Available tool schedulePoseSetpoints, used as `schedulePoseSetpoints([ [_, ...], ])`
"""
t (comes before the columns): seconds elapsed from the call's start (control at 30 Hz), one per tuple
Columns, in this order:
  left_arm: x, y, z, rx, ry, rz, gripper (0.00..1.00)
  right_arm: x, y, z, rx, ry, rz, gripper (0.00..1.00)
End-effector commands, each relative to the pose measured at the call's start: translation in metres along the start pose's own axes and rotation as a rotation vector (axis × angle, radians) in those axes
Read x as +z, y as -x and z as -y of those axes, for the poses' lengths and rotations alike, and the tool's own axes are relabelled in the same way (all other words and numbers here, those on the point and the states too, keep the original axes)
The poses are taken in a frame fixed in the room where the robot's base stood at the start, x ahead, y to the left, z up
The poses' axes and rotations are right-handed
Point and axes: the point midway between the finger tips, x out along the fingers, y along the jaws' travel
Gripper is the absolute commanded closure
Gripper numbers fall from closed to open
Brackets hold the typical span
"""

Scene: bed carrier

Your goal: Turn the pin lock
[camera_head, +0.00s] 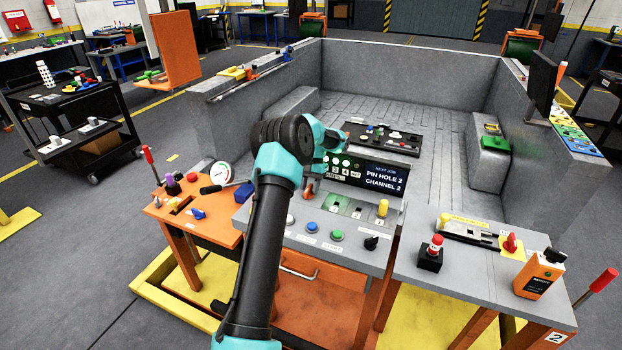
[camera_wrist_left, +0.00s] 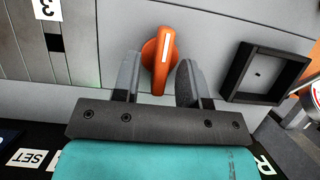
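An orange knob with a white line, which I take to be the pin lock, shows in the left wrist view (camera_wrist_left: 159,50) on a grey panel. My left gripper (camera_wrist_left: 157,62) is open, with one dark finger on each side of the knob. A gap shows beside the handle, so the fingers are around it but not closed. In the head view the knob (camera_head: 308,188) is a small orange patch below the left gripper (camera_head: 318,172), partly hidden by my arm. My right gripper is in neither view.
A black sign (camera_head: 385,176) reads "PIN HOLE 2 CHANNEL 2". A yellow pin (camera_head: 382,208) stands on the panel to the right. Blue (camera_head: 312,227) and green (camera_head: 336,235) buttons sit in front. A dark square frame (camera_wrist_left: 265,73) is right of the knob.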

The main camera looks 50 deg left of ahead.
Motion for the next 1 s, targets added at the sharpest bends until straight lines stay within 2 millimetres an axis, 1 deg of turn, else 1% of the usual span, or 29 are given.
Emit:
schedulePoseSetpoints([
  [0.13, -0.001, 0.008, 0.0, 0.0, 0.0, -0.003, 0.61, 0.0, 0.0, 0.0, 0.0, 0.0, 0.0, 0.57],
  [0.23, -0.001, 0.019, 0.0, 0.0, 0.0, -0.003, 0.61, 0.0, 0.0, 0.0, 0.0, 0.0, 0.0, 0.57],
  [0.63, -0.001, 0.088, -0.001, 0.0, 0.0, -0.004, 0.61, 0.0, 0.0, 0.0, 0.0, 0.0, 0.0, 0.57],
  [0.8, -0.001, 0.111, 0.0, 0.0, 0.001, -0.004, 0.61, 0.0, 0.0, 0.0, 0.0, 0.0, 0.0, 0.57],
  [1.0, -0.001, 0.133, 0.0, 0.0, 0.0, -0.003, 0.61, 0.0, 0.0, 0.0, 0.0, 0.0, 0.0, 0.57],
])
